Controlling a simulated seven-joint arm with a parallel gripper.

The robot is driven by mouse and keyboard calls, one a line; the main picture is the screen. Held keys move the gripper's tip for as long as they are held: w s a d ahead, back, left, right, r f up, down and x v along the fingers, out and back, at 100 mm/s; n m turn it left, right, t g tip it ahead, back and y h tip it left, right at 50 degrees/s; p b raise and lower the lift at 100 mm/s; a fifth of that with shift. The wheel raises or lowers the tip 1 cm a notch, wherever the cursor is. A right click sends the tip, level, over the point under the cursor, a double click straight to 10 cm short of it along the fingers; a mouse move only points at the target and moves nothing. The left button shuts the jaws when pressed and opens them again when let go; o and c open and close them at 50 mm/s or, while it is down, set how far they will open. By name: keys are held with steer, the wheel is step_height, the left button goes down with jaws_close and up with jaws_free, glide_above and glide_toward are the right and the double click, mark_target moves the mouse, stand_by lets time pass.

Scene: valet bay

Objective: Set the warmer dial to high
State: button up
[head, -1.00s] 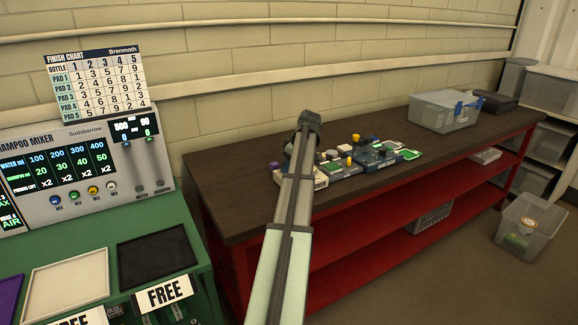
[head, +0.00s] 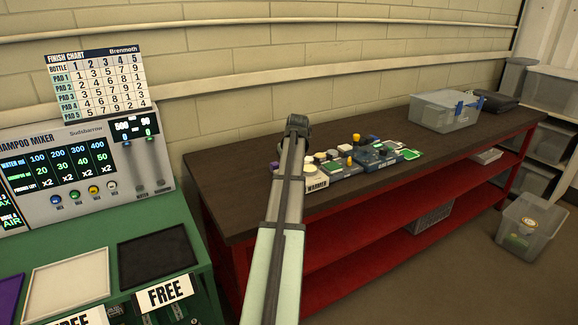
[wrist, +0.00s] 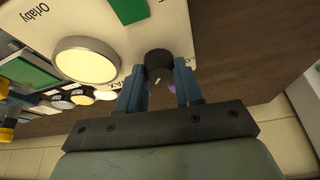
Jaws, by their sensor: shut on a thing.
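The warmer is a pale box labelled WARMER (head: 317,184) at the near left end of the devices on the dark bench. In the wrist view its cream panel (wrist: 180,22) shows upside down. The warmer dial (wrist: 158,62) is a small black knob with a white mark near the panel's edge. My gripper (wrist: 159,75) has its blue fingers on either side of the dial, shut on it. The printing around the dial is mostly covered, so its setting cannot be read. In the head view my arm hides the gripper and dial.
A round cream button (wrist: 86,60) and a green patch (wrist: 128,8) sit beside the dial. Other devices with knobs (head: 372,155) stand close to the right. A clear bin (head: 443,112) is farther along the bench. A shampoo mixer (head: 80,165) stands left. The bench's left end is clear.

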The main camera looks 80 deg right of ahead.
steer(key=shift+w+m+g+h, duration=0.15)
steer(key=shift+m+g, duration=0.25)
steer(key=shift+m, duration=0.7)
steer(key=shift+m+g+h, duration=0.15)
steer(key=shift+m+g, duration=0.25)
steer(key=shift+m, duration=0.7)
steer(key=o, duration=1)
steer(key=shift+a+r, duration=0.1)
steer(key=v, duration=1.3)
steer(key=shift+a+r, duration=0.1)
steer(key=shift+r, duration=0.2)
